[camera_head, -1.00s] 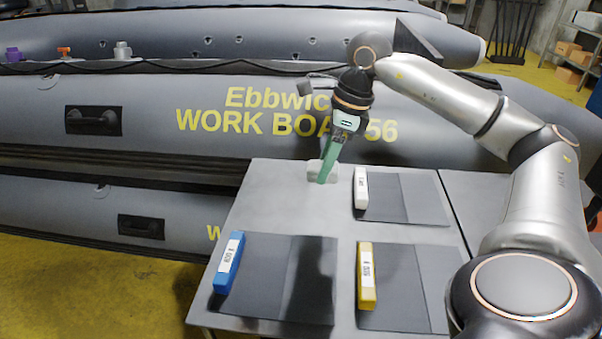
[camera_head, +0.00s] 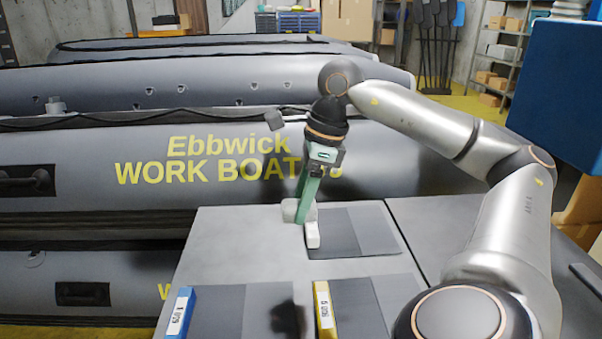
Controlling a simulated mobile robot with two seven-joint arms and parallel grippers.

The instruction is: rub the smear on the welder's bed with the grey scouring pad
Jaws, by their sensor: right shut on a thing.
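My right gripper (camera_head: 304,210) reaches down with green fingers over the back of the grey table (camera_head: 222,254). It is shut on a pale grey block, seemingly the scouring pad (camera_head: 289,211), partly hidden behind the fingers. The fingertips are just behind a white labelled bar (camera_head: 312,235); I cannot tell if they touch it. The bar lies at the left edge of a dark two-tone panel (camera_head: 350,232). A dark blotch (camera_head: 288,318) shows on the front left panel; I cannot tell whether it is a smear or a shadow. I cannot make out which thing is the welder. My left gripper is out of view.
A blue bar (camera_head: 179,312) and a yellow bar (camera_head: 324,311) lie at the left edges of the front panels. Grey inflatable boats (camera_head: 90,161) are stacked behind the table. A large blue box (camera_head: 558,95) stands at right. The table's back left is clear.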

